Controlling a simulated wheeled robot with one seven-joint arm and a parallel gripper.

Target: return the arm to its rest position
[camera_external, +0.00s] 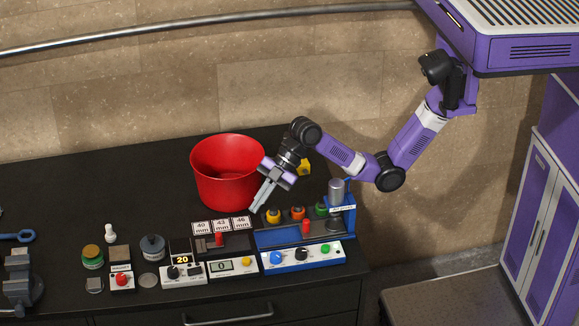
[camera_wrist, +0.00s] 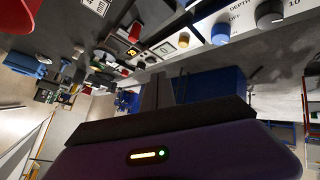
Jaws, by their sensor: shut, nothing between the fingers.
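My gripper (camera_external: 260,199) is shut and empty. It hangs above the black workbench, in front of the right side of a red bucket (camera_external: 226,178), with its fingers pointing down and to the left. My purple and white arm reaches it from the upper right, bent at the elbow. In the wrist view, the shut fingers (camera_wrist: 165,92) show in the middle, above the dark purple gripper body. The red bucket shows only as a rim at that view's upper left corner (camera_wrist: 18,12).
A blue press (camera_external: 345,213) with colored knobs stands close to the right of my gripper. Number cards (camera_external: 221,226), meters, jars and a vise (camera_external: 20,280) line the bench's front and left. A yellow object (camera_external: 304,167) lies behind my gripper. The bench's back left is clear.

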